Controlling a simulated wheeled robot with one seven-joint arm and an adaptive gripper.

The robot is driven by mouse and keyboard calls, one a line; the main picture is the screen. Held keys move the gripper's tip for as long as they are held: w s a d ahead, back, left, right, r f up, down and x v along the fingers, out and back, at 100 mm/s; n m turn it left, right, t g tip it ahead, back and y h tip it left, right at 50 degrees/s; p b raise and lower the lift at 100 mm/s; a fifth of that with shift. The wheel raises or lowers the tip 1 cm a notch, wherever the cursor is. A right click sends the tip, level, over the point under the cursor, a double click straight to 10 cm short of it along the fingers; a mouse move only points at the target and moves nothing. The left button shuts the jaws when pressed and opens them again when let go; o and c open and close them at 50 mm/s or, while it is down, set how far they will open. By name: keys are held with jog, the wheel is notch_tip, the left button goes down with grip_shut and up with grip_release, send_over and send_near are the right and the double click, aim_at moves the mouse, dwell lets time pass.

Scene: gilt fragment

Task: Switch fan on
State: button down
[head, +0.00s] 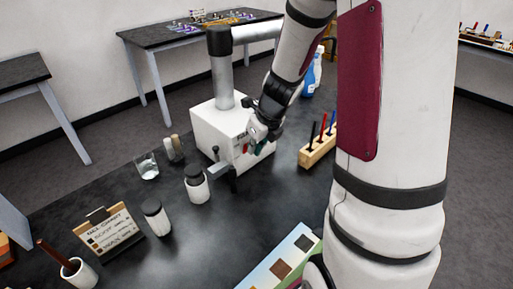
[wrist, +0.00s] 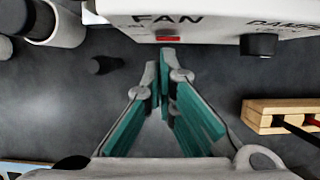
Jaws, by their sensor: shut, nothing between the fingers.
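The white fan box (head: 212,132) stands on the dark bench with a grey duct (head: 223,82) rising from its top. Its front edge (wrist: 205,20) shows in the wrist view with the word FAN. A small red switch (wrist: 168,39) sits below that word; whether it is on or off I cannot tell. My gripper (wrist: 164,62) is shut and empty, its teal-padded fingers pointing at the switch. The tips appear just short of the switch; contact is not clear. In the head view my gripper (head: 254,143) is at the box's front, and my wrist hides part of that face.
A black damper knob (wrist: 258,45) is right of the switch. A wooden rack (head: 314,153) with coloured sticks stands to the right. A white jar (head: 196,185), a glass (head: 147,166) and a sign board (head: 108,234) stand left and in front.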

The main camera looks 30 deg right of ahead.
jog(key=shift+r+p, duration=0.1)
jog(key=shift+p, duration=0.2)
jog(key=w+p, duration=0.1)
jog(key=p, duration=0.2)
jog(key=shift+r+g, duration=0.1)
jog(key=shift+g, duration=0.3)
jog(key=shift+r, duration=0.15)
jog(key=shift+r+p, duration=0.7)
